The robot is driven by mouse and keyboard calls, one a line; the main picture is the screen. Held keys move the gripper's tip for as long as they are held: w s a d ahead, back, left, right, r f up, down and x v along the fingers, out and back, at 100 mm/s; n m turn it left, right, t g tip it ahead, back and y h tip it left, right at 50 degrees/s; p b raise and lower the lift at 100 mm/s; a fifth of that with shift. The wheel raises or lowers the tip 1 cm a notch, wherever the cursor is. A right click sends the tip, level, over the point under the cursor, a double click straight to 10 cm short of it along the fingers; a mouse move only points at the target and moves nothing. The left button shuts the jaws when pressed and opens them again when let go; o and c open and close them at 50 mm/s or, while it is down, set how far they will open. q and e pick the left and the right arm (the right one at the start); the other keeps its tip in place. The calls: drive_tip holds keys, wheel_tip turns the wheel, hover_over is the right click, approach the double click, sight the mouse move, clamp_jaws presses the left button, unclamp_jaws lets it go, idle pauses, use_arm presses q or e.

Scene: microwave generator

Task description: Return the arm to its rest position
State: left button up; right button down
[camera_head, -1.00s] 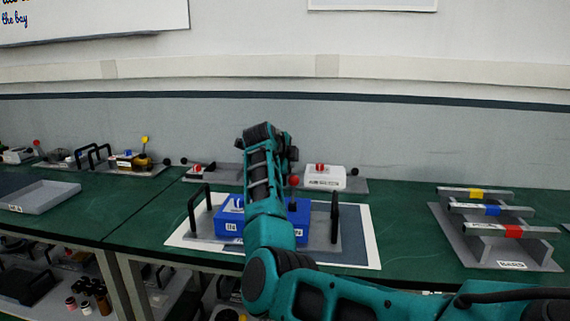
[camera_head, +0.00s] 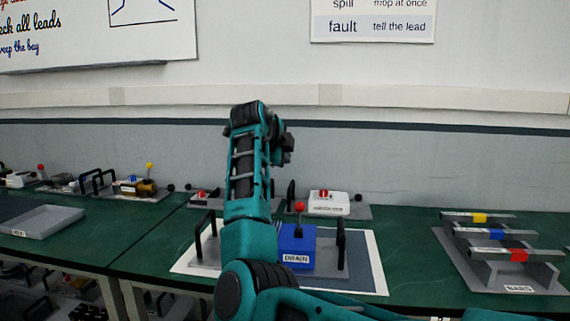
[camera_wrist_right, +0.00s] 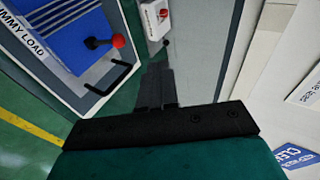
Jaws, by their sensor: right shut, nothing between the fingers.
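My right arm (camera_head: 247,180) rises in teal and black across the middle of the head view, in front of the bench. My right gripper (camera_wrist_right: 155,84) shows in the wrist view as dark fingers close together, with nothing between them. In the head view its dark end (camera_head: 284,150) is small and partly behind the wrist, above the bench and against the wall. My left gripper is not in view. The blue unit also shows in the wrist view (camera_wrist_right: 62,40).
A black handle (camera_head: 341,243) stands at the tray's right side. A white box (camera_head: 328,204) with a red button sits behind. A rack of bars (camera_head: 505,262) is on the right. A grey tray (camera_head: 45,222) lies left. The bench (camera_head: 405,230) is clear between tray and rack.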

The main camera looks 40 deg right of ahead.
idle(0.5)
drive_tip(key=s+a+f+n+y, duration=0.1)
drive_tip(key=s+a+f+n, duration=0.3)
drive_tip(key=f, duration=0.5)
drive_tip(key=s+a+f+n+y, duration=0.1)
drive_tip(key=s+a+f+n, duration=0.1)
drive_tip(key=s+f+n, duration=0.45)
drive_tip(key=s+a+f+n+y, duration=0.1)
drive_tip(key=s+a+f+n, duration=0.2)
drive_tip(key=f+n, duration=0.55)
drive_tip(key=s+a+f+n+g+y, duration=0.1)
drive_tip(key=s+a+f+n+y, duration=0.4)
drive_tip(key=s+a, duration=0.55)
drive_tip(key=s+a+f+n+g+y, duration=0.15)
drive_tip(key=s+a+f+n, duration=0.5)
drive_tip(key=s, duration=0.65)
drive_tip(key=w+a+f+t+y, duration=0.2)
drive_tip(key=w+a+f+t, duration=0.2)
drive_tip(key=w+f+t, duration=0.3)
wheel_tip(320, 180, down, 3)
drive_tip(key=shift+r+n+t, duration=0.1)
drive_tip(key=shift+n+t, duration=0.25)
drive_tip(key=shift+w+d+y, duration=0.1)
drive_tip(key=shift+w+y, duration=0.05)
drive_tip(key=shift+y, duration=0.1)
